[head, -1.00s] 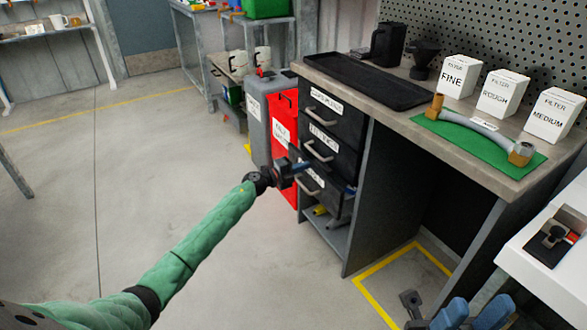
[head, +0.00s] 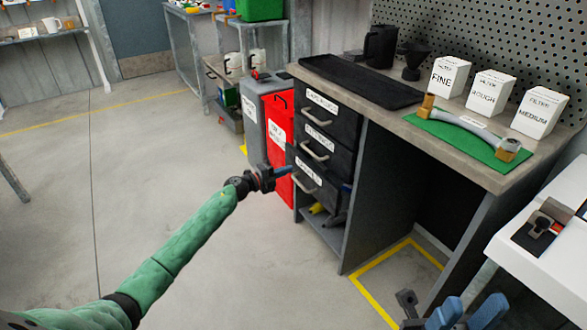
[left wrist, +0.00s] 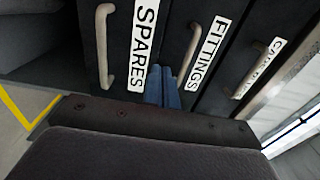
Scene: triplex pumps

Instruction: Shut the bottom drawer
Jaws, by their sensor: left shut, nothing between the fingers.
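The bottom drawer (head: 322,196), dark with a "SPARES" label and pale handle, sticks out a little from the cabinet beneath the middle drawer. It also shows at the left of the left wrist view (left wrist: 118,25), turned on its side. My left gripper (head: 287,170) is shut and empty, in front of the drawer's upper left part. In the left wrist view its blue fingertips (left wrist: 163,92) point at the area between the SPARES and FITTINGS labels; whether they touch is unclear. My right gripper (head: 467,312) is at the bottom right edge with its blue fingers apart, partly cut off.
The middle drawer (head: 328,148) and top drawer (head: 335,112) look closed. A red container (head: 279,130) and a grey bin (head: 255,112) stand left of the cabinet. An open shelf (head: 322,230) lies below the drawers. The floor at left is clear.

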